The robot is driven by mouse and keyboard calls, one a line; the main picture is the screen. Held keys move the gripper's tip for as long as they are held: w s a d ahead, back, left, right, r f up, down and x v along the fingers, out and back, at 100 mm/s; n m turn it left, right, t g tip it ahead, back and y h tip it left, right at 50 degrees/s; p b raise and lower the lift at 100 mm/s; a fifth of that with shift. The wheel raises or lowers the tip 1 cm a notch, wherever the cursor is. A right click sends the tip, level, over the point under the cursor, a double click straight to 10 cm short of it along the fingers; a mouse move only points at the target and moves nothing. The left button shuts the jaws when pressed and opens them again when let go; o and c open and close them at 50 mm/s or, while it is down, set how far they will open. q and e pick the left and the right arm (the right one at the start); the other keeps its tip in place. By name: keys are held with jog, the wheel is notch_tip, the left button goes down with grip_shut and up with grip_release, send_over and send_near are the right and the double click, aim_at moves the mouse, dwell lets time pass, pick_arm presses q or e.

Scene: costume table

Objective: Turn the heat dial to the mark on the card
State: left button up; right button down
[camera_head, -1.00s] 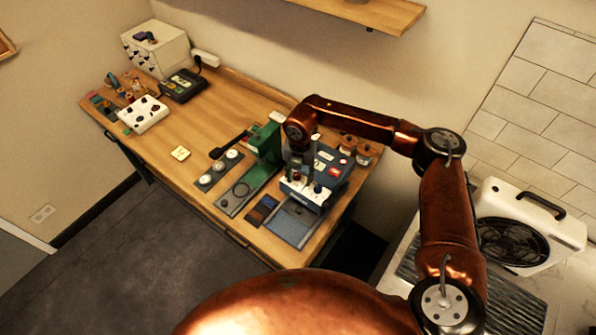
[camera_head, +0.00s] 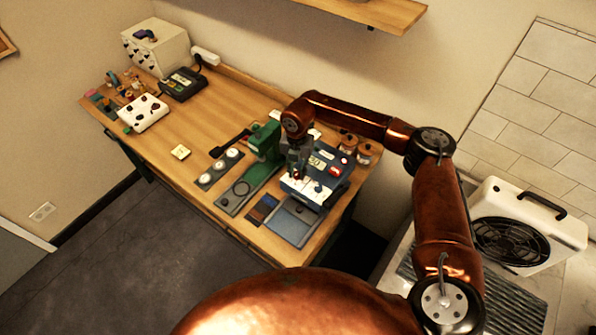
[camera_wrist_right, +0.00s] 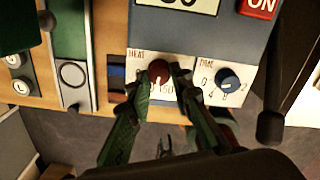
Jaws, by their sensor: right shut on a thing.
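The blue heat machine (camera_head: 324,174) stands near the right end of the wooden table, with a pale front panel. In the right wrist view its red heat dial (camera_wrist_right: 158,70) sits under the "HEAT" label. My right gripper (camera_head: 298,176) is over this panel, and in the right wrist view its two green fingers (camera_wrist_right: 160,82) are shut on the sides of the dial. A blue time dial (camera_wrist_right: 230,80) is to the right of it, apart from the fingers. My left gripper is not in view.
A green press (camera_head: 266,142) stands close on the left of the machine. A grey plate with white discs (camera_head: 218,168) and blue sheets (camera_head: 292,222) lie nearby. Brown jars (camera_head: 366,152) stand behind.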

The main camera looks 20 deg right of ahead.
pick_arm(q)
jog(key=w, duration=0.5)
pick_arm(e)
jog(key=shift+w+d+f, duration=0.1)
jog(key=shift+d+f, duration=0.1)
jog(key=shift+f, duration=0.1)
jog(key=shift+n+b, duration=0.4)
jog(key=shift+b, duration=0.05)
jog(key=n+b, duration=0.2)
jog(key=n, duration=0.1)
jog(key=shift+f, duration=0.1)
jog(key=shift+n+b, duration=1)
jog(key=shift+n, duration=0.4)
jog(key=n+b, duration=0.1)
jog(key=n, duration=0.1)
jog(key=shift+w+n, duration=0.1)
jog(key=shift+n, duration=0.2)
jog(key=shift+n+b, duration=0.65)
jog(key=shift+n, duration=0.35)
jog(key=n+b, duration=0.2)
jog(key=n, duration=0.2)
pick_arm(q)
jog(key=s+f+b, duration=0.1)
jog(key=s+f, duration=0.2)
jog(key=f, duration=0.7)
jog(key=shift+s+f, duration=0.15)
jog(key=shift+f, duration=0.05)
pick_arm(e)
jog(key=shift+a+n, duration=0.15)
jog(key=shift+n, duration=2.05)
